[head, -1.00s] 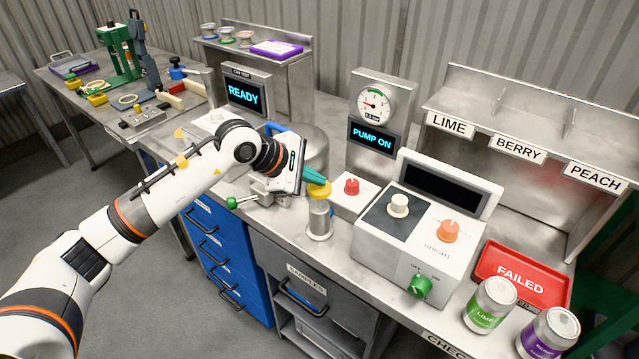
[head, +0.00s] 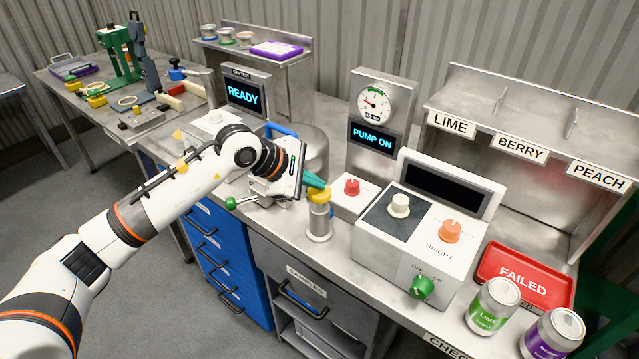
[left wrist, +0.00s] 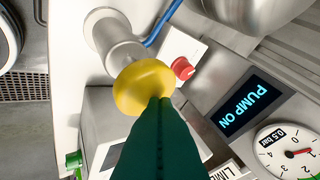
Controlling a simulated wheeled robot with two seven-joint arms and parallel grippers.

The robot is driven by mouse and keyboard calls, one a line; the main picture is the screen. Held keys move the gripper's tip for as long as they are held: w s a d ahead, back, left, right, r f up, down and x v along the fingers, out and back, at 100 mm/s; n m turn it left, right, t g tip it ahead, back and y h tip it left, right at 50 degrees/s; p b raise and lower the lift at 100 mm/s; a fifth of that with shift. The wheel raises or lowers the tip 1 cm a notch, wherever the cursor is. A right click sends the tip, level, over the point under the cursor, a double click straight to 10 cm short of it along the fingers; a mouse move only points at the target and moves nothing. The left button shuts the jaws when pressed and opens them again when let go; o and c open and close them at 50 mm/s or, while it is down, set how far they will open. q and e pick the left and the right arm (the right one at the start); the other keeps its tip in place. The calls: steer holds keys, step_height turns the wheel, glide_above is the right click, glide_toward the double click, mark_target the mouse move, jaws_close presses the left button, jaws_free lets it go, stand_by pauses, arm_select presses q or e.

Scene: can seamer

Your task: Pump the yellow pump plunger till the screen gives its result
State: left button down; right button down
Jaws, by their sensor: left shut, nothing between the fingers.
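The yellow pump plunger (head: 320,195) is a round knob on top of the upright metal pump cylinder (head: 319,222) near the bench's front edge. My left gripper (head: 318,183) has green fingers, shut and empty, with their tips on or right at the knob's top. In the left wrist view the fingertips (left wrist: 160,101) overlap the yellow knob (left wrist: 143,86); exact contact is hard to tell. The pump screen (head: 374,138) reads "PUMP ON". The round gauge (head: 374,105) above it has a red needle and a green band. My right gripper is not in view.
A red knob on a small box (head: 352,187) stands just right of the pump. A white control box (head: 395,245) with several knobs is farther right. Another screen (head: 243,96) reads "READY". Lime (head: 492,306) and purple (head: 551,334) cans stand beside a red FAILED tray (head: 485,262).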

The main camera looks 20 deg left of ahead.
mark_target(314, 193)
arm_select(q)
steer(key=shift+f+b, duration=0.85)
steer(key=shift+f, duration=0.1)
stand_by(0.5)
steer(key=shift+r, duration=0.2)
steer(key=shift+r+p, duration=1.15)
steer(key=shift+r, duration=1.2)
step_height(314, 193, up, 5)
steer(key=shift+p, duration=1.15)
